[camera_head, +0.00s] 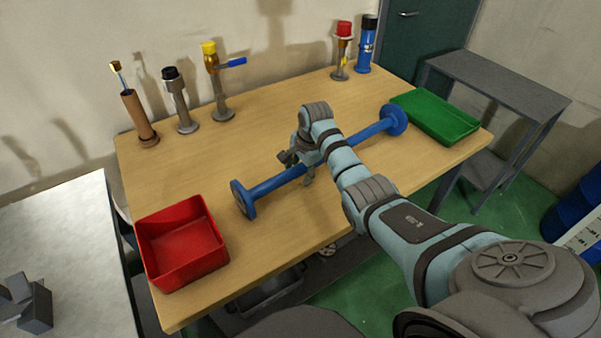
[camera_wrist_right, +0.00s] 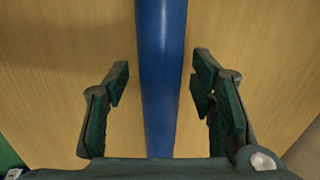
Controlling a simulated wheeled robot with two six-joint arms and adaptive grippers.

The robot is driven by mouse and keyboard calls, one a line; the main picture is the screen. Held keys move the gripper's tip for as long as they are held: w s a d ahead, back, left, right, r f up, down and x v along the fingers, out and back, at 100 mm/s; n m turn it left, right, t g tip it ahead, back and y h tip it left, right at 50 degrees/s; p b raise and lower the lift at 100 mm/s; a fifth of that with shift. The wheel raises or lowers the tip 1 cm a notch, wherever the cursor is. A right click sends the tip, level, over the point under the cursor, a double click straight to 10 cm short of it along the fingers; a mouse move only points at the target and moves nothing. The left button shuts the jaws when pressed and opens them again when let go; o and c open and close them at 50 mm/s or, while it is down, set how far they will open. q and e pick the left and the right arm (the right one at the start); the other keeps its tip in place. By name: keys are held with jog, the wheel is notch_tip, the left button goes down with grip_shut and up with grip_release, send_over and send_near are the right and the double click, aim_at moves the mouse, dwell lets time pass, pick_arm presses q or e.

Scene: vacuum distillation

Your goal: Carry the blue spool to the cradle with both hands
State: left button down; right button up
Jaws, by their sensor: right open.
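The blue spool (camera_head: 360,136) is a long rod with a round flange at each end. It lies slantwise on the wooden table. My right gripper (camera_head: 298,165) is at the rod's middle in the head view. In the right wrist view the blue rod (camera_wrist_right: 160,80) runs between the two open fingers, with a gap on each side. My right arm hides part of the rod in the head view. A grey notched block (camera_head: 36,312), which may be the cradle, sits on the pale table at the lower left. My left gripper is out of view.
A red bin (camera_head: 205,262) stands near the spool's left end, and a green tray (camera_head: 447,137) near its right end. Several fittings, including a yellow-capped valve (camera_head: 221,105) and a red-capped one (camera_head: 341,68), stand along the wooden table's (camera_head: 270,110) back edge.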

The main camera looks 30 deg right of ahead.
jog(key=shift+f, duration=0.1)
jog(key=shift+c, duration=0.2)
grip_shut()
